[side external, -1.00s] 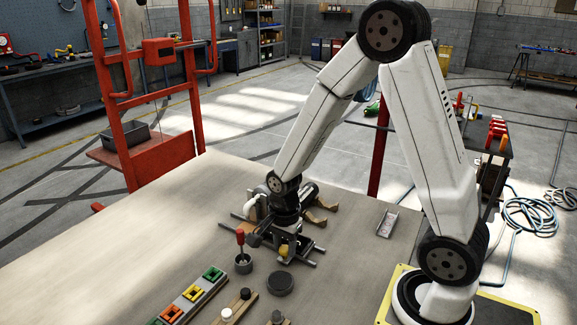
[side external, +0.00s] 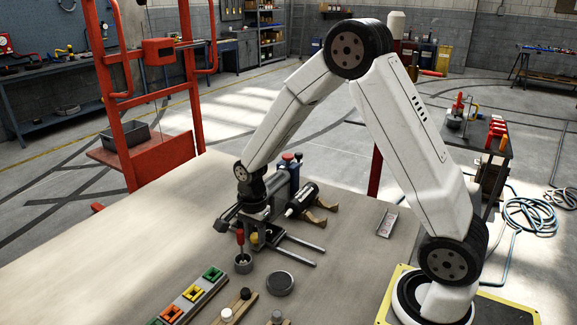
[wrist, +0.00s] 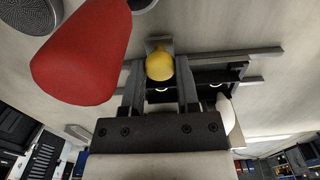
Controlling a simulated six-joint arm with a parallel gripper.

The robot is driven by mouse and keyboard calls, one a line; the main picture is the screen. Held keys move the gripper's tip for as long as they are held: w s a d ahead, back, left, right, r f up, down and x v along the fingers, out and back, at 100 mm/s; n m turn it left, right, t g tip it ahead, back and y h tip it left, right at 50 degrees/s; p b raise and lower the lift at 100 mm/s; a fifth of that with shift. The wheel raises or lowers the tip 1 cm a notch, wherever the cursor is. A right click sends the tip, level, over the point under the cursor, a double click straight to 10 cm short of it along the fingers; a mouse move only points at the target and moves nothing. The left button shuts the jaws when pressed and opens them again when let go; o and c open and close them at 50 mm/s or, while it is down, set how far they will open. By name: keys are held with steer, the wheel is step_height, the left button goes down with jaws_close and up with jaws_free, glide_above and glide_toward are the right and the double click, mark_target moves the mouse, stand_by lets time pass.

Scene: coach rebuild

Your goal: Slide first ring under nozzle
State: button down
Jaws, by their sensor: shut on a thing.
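My gripper (side external: 252,228) points down at the left part of the rails and is shut on the yellow-knobbed slide. In the wrist view the yellow knob (wrist: 160,66) shows between my two fingers (wrist: 160,84). I cannot make out the nozzle tip or the first ring.
A red-handled tool (side external: 240,238) stands in a small grey cup (side external: 243,264) close left of my gripper; its handle (wrist: 82,50) looms large in the wrist view. A round grey disc (side external: 280,283) and a tray with coloured blocks (side external: 191,294) lie in front. The table's left is clear.

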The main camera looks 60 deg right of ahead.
steer(key=shift+c, duration=1.6)
jaws_free()
steer(key=shift+r, duration=0.1)
steer(key=shift+r, duration=3.85)
steer(key=s+a+n, duration=0.1)
steer(key=s+n, duration=0.2)
steer(key=n, duration=0.2)
steer(key=s+a+f+n+t, duration=0.1)
steer(key=s+n, duration=0.3)
steer(key=n, duration=0.1)
steer(key=s+a+f+n+t, duration=0.1)
steer(key=s+a+n, duration=0.1)
steer(key=s+n, duration=0.2)
steer(key=shift+a+n, duration=0.1)
steer(key=shift+n, duration=1)
steer(key=shift+s+a+f+n+t, duration=0.15)
steer(key=shift+s+n+t, duration=0.15)
steer(key=shift+s+n, duration=0.5)
